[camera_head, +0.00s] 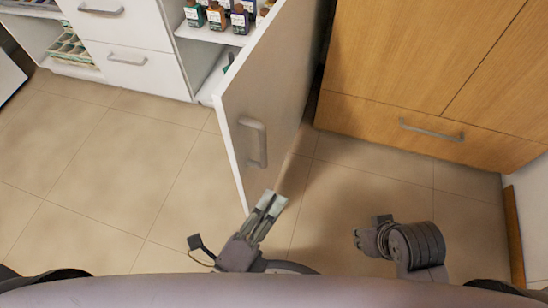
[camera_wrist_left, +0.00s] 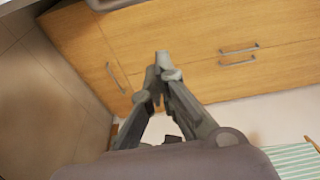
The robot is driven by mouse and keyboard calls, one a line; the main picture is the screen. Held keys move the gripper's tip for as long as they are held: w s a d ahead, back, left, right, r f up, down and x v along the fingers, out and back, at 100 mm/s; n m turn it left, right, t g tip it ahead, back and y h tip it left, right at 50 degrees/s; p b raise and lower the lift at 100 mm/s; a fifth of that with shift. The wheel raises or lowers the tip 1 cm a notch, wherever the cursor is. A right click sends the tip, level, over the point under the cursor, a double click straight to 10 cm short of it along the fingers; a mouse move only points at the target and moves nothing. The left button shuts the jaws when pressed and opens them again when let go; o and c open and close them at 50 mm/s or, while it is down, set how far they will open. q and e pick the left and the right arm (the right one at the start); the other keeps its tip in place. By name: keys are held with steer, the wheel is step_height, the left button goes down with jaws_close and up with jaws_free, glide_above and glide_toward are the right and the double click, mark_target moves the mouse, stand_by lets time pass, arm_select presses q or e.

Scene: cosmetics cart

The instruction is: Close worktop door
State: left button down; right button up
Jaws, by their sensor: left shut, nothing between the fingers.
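The white worktop door (camera_head: 265,95) stands open in the head view, swung out from the white cabinet toward me. Its grey handle (camera_head: 254,143) is on the face turned to the right. My left gripper (camera_head: 272,198) is shut and empty, by the lower near corner of the door and below the handle in the picture; I cannot tell whether it touches the door. Its closed fingers also show in the left wrist view (camera_wrist_left: 161,65). My right gripper (camera_head: 362,240) is to the right, apart from the door; its fingers are too unclear to read.
Several small bottles (camera_head: 216,16) stand on the shelf (camera_head: 212,36) inside the open cabinet. White drawers (camera_head: 135,65) are left of it. A wooden cabinet (camera_head: 400,75) with drawers stands to the right of the door. Tiled floor (camera_head: 110,150) is clear on the left.

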arm_select(q)
steer(key=x, duration=1)
steer(key=shift+a+b, duration=0.45)
steer(key=shift+a, duration=1.7)
steer(key=shift+a, duration=0.1)
